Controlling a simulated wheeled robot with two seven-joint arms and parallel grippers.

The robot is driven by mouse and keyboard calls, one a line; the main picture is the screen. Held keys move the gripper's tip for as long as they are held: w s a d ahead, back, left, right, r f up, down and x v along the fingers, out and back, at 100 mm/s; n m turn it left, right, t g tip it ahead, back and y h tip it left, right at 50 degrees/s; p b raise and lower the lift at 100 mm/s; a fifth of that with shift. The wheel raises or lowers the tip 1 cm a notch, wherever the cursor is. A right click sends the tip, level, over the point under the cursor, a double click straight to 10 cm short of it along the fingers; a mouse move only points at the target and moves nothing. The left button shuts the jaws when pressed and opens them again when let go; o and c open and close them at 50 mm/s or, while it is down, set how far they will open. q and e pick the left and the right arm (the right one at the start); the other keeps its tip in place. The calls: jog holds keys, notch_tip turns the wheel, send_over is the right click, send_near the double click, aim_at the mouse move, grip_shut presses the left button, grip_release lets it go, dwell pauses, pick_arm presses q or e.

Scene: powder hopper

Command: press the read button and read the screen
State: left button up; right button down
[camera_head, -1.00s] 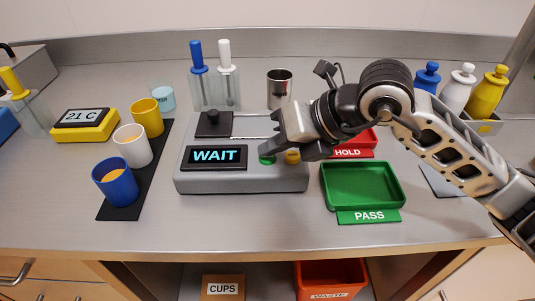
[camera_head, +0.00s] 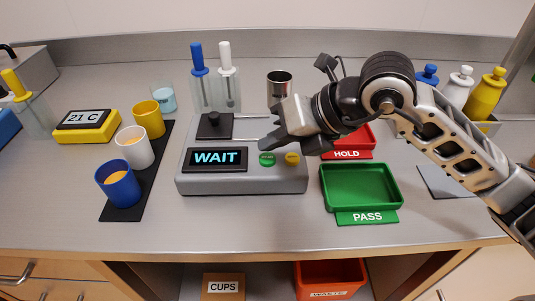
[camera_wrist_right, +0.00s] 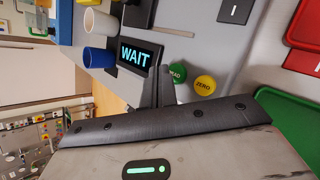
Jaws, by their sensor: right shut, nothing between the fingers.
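The grey instrument (camera_head: 240,183) stands in the middle of the counter. Its screen (camera_head: 215,158) reads WAIT in cyan, and the screen also shows in the right wrist view (camera_wrist_right: 137,56). The green read button (camera_head: 267,159) and the yellow zero button (camera_head: 292,158) sit right of the screen. In the right wrist view the green button (camera_wrist_right: 178,74) is partly hidden behind my fingertips. My right gripper (camera_head: 264,146) is shut and empty, its tips above and just behind the green button, apart from it in the head view. My left gripper is not in view.
A green PASS tray (camera_head: 367,215) and a red HOLD tray (camera_head: 347,155) lie to the right. Blue, white and yellow cups stand on a dark mat (camera_head: 122,212) at left.

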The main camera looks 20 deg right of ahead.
aim_at(274, 160)
jog(key=shift+r+p, duration=1.6)
jog(key=shift+r, duration=0.85)
